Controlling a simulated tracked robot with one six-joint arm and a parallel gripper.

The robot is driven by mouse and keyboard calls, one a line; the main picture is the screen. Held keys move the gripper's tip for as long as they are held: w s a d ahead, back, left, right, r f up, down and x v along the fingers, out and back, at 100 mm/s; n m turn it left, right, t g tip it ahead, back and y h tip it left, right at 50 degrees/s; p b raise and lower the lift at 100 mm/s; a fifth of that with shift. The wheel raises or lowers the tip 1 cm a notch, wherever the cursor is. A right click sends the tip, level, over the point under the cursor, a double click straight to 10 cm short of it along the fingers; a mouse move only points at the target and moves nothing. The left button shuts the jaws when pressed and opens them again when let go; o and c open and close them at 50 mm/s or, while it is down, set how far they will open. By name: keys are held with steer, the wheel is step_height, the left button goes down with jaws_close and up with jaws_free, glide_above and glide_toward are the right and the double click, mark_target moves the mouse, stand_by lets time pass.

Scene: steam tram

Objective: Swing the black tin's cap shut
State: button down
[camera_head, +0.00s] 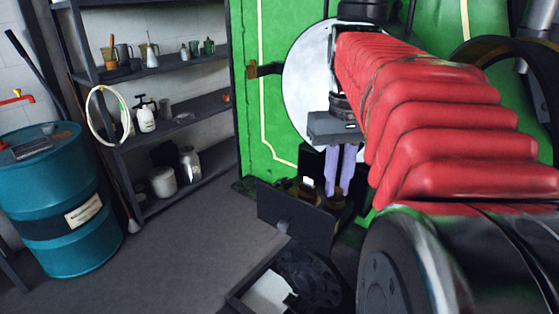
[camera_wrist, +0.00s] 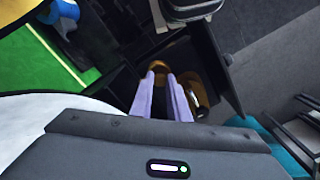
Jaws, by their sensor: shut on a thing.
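A black box-like tin (camera_head: 314,160) stands low against the green tram side, under my gripper. A dark flat panel with a round knob (camera_head: 284,227) stands open at its front; the panel also shows in the wrist view (camera_wrist: 208,65). I cannot tell which part is the cap. My gripper (camera_head: 338,192), with pale purple fingers, points down into the dark space behind the panel. In the wrist view its fingertips (camera_wrist: 173,72) are close together at small brass-coloured parts (camera_wrist: 195,92). It is shut on one of these, mostly hidden by the fingers.
The green tram wall (camera_head: 275,110) rises behind. A black tray-like case (camera_head: 270,290) with a dark round part lies at the front. A blue drum (camera_head: 60,220) and shelves (camera_head: 160,120) with cans and jars stand at left. The grey floor between (camera_head: 200,240) is clear.

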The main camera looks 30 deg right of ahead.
mark_target(337, 188)
steer(key=shift+s+n, duration=0.1)
steer(key=shift+n, duration=0.4)
steer(key=c, duration=2)
jaws_free()
step_height(337, 188, up, 14)
steer(key=shift+f, duration=0.1)
